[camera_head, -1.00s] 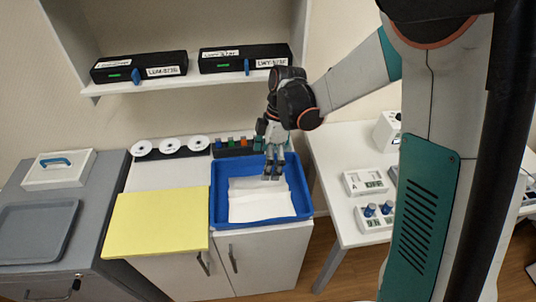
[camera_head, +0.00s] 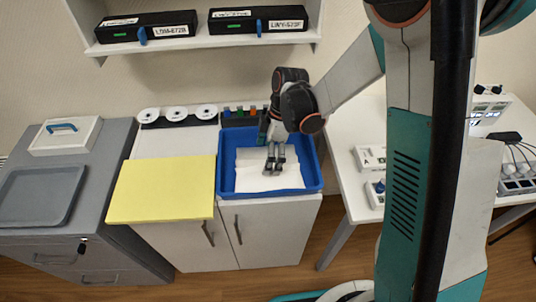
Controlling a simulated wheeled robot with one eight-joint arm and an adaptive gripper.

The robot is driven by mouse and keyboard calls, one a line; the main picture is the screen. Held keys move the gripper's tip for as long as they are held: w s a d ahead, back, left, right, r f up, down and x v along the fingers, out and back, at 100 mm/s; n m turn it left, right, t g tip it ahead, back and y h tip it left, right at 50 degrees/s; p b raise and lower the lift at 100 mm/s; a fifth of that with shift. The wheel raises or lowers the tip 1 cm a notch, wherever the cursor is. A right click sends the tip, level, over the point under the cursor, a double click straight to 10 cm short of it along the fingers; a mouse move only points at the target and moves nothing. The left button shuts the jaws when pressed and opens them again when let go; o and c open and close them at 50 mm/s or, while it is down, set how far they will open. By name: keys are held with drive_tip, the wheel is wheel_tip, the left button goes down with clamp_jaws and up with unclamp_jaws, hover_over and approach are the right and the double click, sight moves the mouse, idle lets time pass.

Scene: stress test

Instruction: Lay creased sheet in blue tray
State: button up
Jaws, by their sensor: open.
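The blue tray (camera_head: 229,178) stands on the white cabinet top, to the right of the yellow sheet. A white sheet (camera_head: 252,180), the creased one as far as I can tell, lies inside the tray on its floor. My gripper (camera_head: 274,171) is over the tray and points down with its fingers apart, in front of the white sheet in the picture. It appears empty. Whether the fingertips touch the sheet cannot be told. My arm hides the tray's back right part.
A yellow sheet (camera_head: 162,189) covers the cabinet's left front. White discs (camera_head: 177,115) and small coloured items (camera_head: 239,112) stand along the back. A grey tray (camera_head: 38,195) lies on the left cabinet. A shelf with black boxes (camera_head: 147,27) hangs above. A white table (camera_head: 345,187) stands right.

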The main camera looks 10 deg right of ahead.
drive_tip(key=c, duration=0.8)
drive_tip(key=shift+c, duration=1.4)
drive_tip(key=shift+w, duration=0.1)
drive_tip(key=shift+c, duration=0.2)
drive_tip(key=shift+w, duration=0.4)
drive_tip(key=shift+c, duration=0.2)
drive_tip(key=shift+w+d, duration=0.1)
drive_tip(key=shift+w, duration=0.5)
drive_tip(key=shift+c, duration=1)
drive_tip(key=shift+c, duration=0.2)
drive_tip(key=o, duration=1.1)
drive_tip(key=shift+w, duration=0.1)
